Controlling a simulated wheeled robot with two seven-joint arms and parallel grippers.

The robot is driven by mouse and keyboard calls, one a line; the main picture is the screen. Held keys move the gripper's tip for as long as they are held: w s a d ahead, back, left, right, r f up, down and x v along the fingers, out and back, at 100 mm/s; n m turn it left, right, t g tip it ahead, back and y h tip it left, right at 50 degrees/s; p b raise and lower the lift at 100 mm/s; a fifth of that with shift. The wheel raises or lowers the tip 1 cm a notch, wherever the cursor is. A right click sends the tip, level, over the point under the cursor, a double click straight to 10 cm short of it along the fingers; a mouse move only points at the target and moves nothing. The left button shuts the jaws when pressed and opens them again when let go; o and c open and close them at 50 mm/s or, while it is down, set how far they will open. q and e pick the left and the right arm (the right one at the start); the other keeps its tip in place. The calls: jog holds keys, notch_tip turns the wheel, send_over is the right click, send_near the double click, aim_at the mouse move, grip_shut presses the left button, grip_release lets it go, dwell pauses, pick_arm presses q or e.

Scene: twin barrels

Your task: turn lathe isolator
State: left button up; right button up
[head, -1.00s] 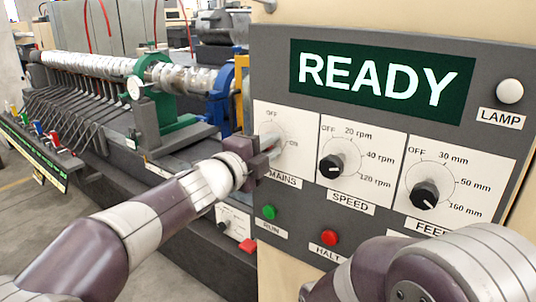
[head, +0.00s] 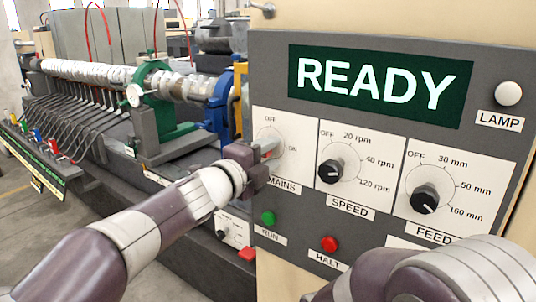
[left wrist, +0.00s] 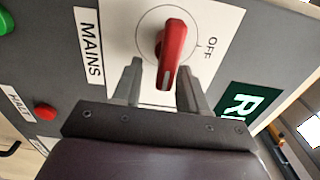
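The MAINS isolator is a red handle (left wrist: 172,50) on a white dial plate (head: 285,132) marked OFF at the top and ON at the right. The handle seems to point towards the ON side. My right gripper is out of view.
The grey panel also carries a green READY display (head: 378,85), a SPEED knob (head: 331,172), a FEED knob (head: 424,200), a green RUN button (head: 268,218), a red HALT button (head: 329,243) and a white lamp (head: 508,93). The lathe (head: 180,85) stands behind, left.

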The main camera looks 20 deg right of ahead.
pick_arm(q)
jog(key=shift+a, duration=0.15)
jog(key=b+v, duration=0.2)
jog(key=v, duration=1)
jog(key=shift+s+a, duration=0.15)
jog(key=shift+s, duration=0.1)
jog(key=a+f+n+g+y+p, duration=0.2)
jog(key=a+f+n+y+p, duration=0.1)
jog(key=a+f+n+y, duration=1.2)
jog(key=s+a+f+n+g+p, duration=0.2)
jog(key=s+a+f+n+g, duration=0.2)
jog(key=s, duration=0.4)
jog(key=s+a+f+n+g+p, duration=0.3)
jog(key=s+a+f+n, duration=0.4)
jog(key=s+f+n, duration=0.1)
jog(key=shift+s+f+n+g+h, duration=0.3)
jog(key=shift+n+g+h, duration=0.1)
jog(key=shift+n, duration=0.3)
